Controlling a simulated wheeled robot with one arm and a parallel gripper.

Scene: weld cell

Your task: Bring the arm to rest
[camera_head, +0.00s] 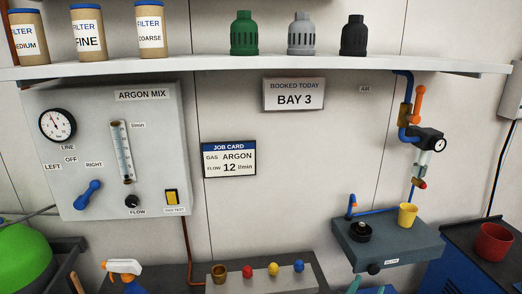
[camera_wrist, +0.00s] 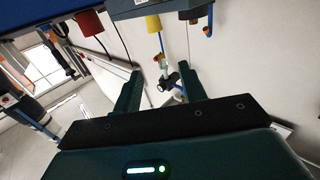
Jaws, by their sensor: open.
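My gripper (camera_head: 369,287) shows only as two teal fingertips at the bottom edge of the head view, in front of the grey shelf unit (camera_head: 355,246). The rest of the arm is out of that view. In the wrist view, my gripper (camera_wrist: 161,86) has its two fingers apart with nothing held between them. The wrist view is turned so that the yellow cup (camera_wrist: 153,23) and red cup (camera_wrist: 88,23) hang at the top.
An argon panel (camera_head: 150,198) with dials and a blue lever hangs at left. A block with several coloured knobs (camera_head: 262,282) stands low in the middle. A wall shelf (camera_head: 250,67) holds filters and nozzles. The yellow cup (camera_head: 407,214) and red bowl (camera_head: 492,242) are at right.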

